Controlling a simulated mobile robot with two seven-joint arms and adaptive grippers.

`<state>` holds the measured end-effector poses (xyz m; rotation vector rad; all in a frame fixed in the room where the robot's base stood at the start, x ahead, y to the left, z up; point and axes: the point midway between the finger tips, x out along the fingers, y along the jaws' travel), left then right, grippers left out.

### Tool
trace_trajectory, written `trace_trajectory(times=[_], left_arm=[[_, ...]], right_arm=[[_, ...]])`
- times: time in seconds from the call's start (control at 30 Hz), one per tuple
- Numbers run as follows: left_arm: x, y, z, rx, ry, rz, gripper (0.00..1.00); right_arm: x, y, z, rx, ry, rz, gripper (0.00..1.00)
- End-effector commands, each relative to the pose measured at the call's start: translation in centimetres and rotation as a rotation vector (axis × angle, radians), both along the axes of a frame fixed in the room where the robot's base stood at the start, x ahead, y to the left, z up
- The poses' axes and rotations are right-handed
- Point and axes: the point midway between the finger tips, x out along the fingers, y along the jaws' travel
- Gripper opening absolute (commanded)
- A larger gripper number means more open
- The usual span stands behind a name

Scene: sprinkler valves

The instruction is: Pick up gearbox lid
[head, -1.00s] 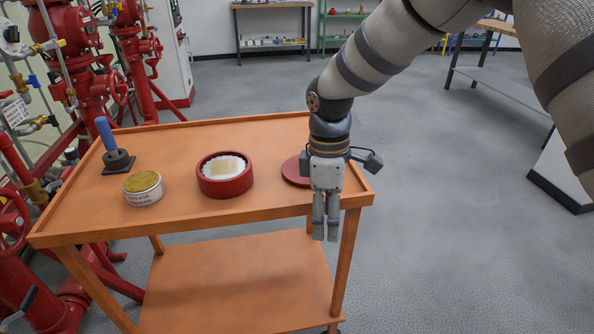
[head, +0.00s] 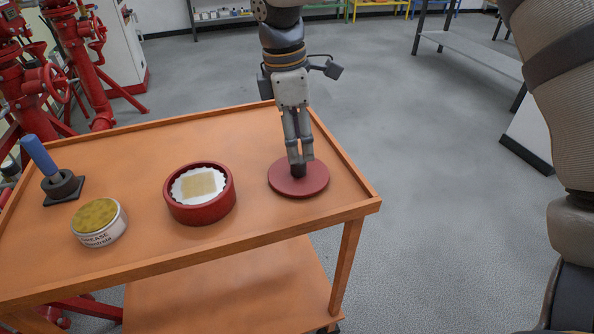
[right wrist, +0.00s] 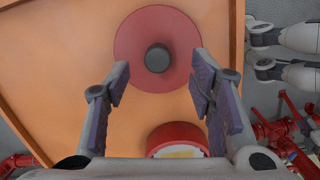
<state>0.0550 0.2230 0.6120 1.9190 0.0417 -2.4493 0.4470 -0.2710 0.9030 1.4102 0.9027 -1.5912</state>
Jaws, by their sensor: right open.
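The gearbox lid (head: 313,183) is a flat dark-red disc with a black knob (head: 298,171) at its centre. It lies on the right part of the orange cart top. It also shows from above in the right wrist view, the disc (right wrist: 130,45) with its round knob (right wrist: 158,57). My right gripper (head: 301,158) points down over the lid, its fingertips close to the knob. In the right wrist view the fingers (right wrist: 160,88) are open and spread, with the knob ahead between them. My left gripper is not in view.
On the cart (head: 140,255), a red round housing (head: 200,212) with a white, tan-centred insert stands left of the lid. A tin with a yellowish top (head: 98,223) and a blue-handled tool on a black base (head: 42,160) stand further left. Red valves (head: 60,75) stand behind at left.

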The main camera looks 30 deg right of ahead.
Motion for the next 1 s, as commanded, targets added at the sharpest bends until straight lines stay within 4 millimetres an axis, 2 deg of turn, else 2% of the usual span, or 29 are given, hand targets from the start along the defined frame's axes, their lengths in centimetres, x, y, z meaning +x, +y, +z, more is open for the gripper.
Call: trace_trajectory(times=[0.2,0.3,0.53,0.57,0.77,1.0], left_arm=[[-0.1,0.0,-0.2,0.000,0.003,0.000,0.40],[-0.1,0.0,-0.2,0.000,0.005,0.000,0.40],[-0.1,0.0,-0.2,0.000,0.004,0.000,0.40],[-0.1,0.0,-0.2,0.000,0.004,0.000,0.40],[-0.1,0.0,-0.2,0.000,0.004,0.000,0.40],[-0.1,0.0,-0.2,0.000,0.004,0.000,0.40]], right_arm=[[-0.1,-0.3,-4.0,0.000,0.003,0.000,0.49],[-0.2,-0.4,-5.2,0.000,0.001,-0.001,0.49],[-0.1,-0.4,-5.5,0.001,-0.004,-0.001,0.49],[-0.1,-0.4,-5.4,0.001,-0.004,-0.001,0.45],[-0.1,-0.4,-5.4,0.001,-0.004,0.000,0.00],[-0.1,-0.4,-5.4,0.001,-0.004,0.000,0.00]])
